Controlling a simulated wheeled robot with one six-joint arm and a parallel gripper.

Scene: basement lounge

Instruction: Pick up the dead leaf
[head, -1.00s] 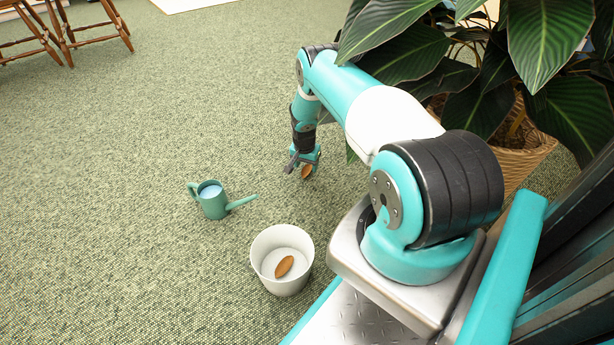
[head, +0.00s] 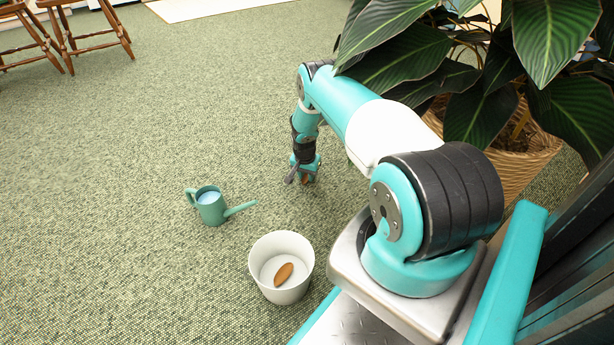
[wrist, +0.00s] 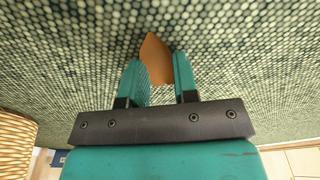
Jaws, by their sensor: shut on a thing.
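A brown dead leaf (wrist: 155,58) shows between my gripper's two teal fingers in the wrist view, its pointed tip reaching past the fingertips. My gripper (head: 302,179) is shut on this leaf, close to the carpet. In the head view only a small brown bit of the leaf (head: 304,181) shows at the fingertips. I cannot tell whether the leaf still touches the carpet. A second brown leaf (head: 284,272) lies inside the white bucket (head: 262,283), nearer to me than the gripper.
A green watering can (head: 211,207) stands left of the gripper, its spout pointing right. A large leafy plant (head: 480,110) in a wicker basket (head: 525,163) is at the right, its leaves overhanging my arm. Wooden stools (head: 95,38) stand far left. Open carpet lies between.

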